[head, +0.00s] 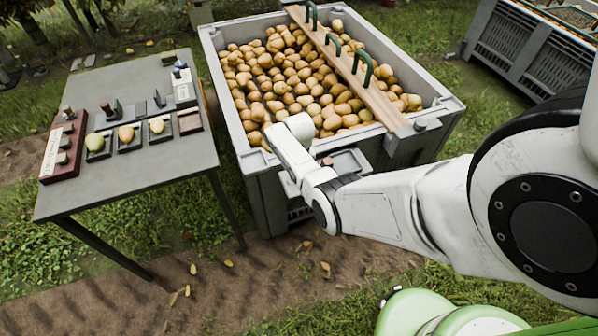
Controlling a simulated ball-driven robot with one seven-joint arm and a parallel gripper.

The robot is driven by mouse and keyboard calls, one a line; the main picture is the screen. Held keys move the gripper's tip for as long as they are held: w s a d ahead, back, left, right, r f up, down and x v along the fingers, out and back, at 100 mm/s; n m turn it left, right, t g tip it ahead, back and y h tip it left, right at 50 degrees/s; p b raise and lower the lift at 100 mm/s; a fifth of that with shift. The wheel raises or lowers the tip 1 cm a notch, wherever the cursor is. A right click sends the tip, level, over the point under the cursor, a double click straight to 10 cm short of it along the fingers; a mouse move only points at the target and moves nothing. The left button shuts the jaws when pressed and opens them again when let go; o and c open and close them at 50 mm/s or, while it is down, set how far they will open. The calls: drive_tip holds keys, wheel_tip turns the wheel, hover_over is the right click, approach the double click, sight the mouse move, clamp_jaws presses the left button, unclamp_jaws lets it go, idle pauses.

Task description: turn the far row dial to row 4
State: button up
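I cannot make out for certain which thing is the far row dial, and no row number is readable. A red-brown box (52,165) with several small knobs and a white label lies at the left end of the grey table (150,170). A small white box (183,88) with a blue part on top stands at the table's back right. My arm reaches in from the right, with its bent white wrist part in front of the pear bin's near wall. My gripper's fingers do not show.
Another grey bin (535,50) stands at upper right. Bare soil lies in front.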

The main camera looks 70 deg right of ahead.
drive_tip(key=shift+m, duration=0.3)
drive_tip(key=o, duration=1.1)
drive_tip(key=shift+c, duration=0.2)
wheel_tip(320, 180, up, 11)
drive_tip(key=p, duration=0.2)
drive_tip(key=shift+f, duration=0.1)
